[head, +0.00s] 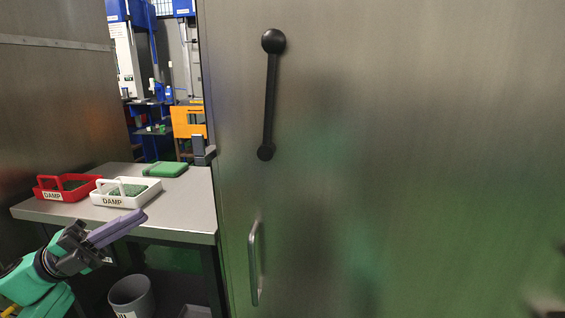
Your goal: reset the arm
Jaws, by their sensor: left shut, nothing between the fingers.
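My left gripper (138,217) is at the lower left, on a green and grey arm. Its purple-grey fingers are shut together with nothing between them. They point up and to the right, in front of the near edge of a grey table (185,207). My right gripper does not show clearly; only a dark blurred shape is at the right edge.
A red tray (47,194) and a white tray (98,202), both labelled DAMP, stand on the table beside a green block (165,169). A grey bin (131,296) is below. A large metal panel with a black lever (270,95) and handle (254,264) fills the right.

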